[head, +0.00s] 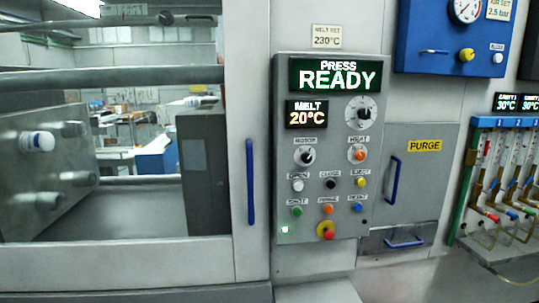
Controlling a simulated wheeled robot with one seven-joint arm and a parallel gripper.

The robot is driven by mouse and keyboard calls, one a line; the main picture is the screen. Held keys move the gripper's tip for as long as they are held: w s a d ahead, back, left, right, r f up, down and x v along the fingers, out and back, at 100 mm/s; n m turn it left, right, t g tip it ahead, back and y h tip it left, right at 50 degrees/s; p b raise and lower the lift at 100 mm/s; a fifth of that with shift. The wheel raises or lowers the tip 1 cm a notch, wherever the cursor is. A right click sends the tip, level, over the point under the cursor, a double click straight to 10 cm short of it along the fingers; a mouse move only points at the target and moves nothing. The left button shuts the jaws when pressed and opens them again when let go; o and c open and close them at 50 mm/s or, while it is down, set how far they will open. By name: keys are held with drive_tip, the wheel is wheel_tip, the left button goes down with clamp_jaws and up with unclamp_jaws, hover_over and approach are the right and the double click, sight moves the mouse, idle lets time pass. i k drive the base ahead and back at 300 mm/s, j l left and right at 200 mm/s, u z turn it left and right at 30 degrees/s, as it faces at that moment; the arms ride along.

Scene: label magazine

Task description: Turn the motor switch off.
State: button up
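The motor switch (307,157) is a round dial with a black knob on the grey control panel (282,190), under the label MOTOR. Its knob looks tilted toward the upper right, but the marking is too small to read its setting. Right of it is the heat switch (358,155) with an orange knob. The panel's upper display (335,75) reads PRESS READY in green and white. The melt display (306,115) reads 20°C. My gripper is not in view.
Several push buttons and a red emergency knob (327,231) sit below the motor switch. A larger dial (361,112) is above. A blue door handle (250,182) stands left of the panel; another blue handle (394,180) is on its right. The space before the panel is clear.

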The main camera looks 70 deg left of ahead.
sight(305, 157)
drive_tip(key=u, duration=2)
drive_tip(key=i+j, duration=0.35)
drive_tip(key=i, duration=0.15)
